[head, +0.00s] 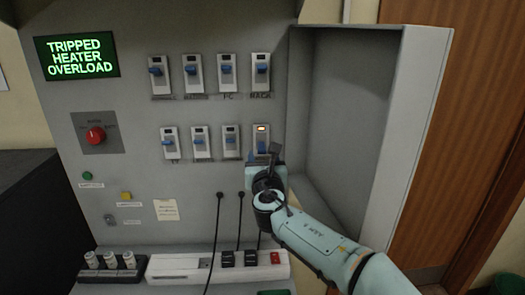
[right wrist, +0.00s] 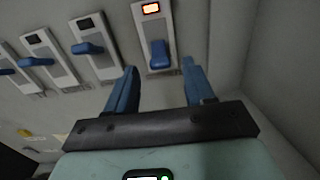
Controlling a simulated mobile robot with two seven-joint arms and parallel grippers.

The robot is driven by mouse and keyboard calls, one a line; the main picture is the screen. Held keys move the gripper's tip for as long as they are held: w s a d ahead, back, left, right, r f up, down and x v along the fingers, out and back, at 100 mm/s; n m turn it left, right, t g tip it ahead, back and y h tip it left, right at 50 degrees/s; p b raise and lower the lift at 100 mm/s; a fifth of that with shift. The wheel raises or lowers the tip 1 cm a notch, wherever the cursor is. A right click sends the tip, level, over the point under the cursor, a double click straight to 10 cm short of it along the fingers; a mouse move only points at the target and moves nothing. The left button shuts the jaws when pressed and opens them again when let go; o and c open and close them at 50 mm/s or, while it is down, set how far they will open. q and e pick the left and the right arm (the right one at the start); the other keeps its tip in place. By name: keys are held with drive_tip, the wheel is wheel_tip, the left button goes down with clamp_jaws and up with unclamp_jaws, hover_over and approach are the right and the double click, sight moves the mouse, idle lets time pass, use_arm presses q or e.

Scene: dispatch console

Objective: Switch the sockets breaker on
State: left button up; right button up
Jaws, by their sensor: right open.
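The grey panel carries two rows of breakers with blue levers. The labels are mostly too blurred to read, so I cannot tell which breaker is the sockets one. My right gripper (head: 270,153) is open at the rightmost breaker (head: 261,133) of the lower row, whose orange lamp is lit. In the right wrist view, the blue lever (right wrist: 160,58) of this lit breaker stands between the open fingers (right wrist: 160,69), apart from both in the picture. Its lever sits lower than the neighbouring lever (right wrist: 88,48), whose lamp is dark. The gripper hides this breaker's label. My left gripper is not in view.
A green-lettered display (head: 77,56) reads "TRIPPED HEATER OVERLOAD". A red knob (head: 96,135) sits at left. A white power strip (head: 190,266) with black plugs and hanging cords lies below. A grey side wall (head: 412,130) projects to the right of the breakers.

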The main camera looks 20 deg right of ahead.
sight(262, 146)
drive_tip(key=shift+w+d, duration=0.15)
drive_tip(key=shift+w, duration=0.7)
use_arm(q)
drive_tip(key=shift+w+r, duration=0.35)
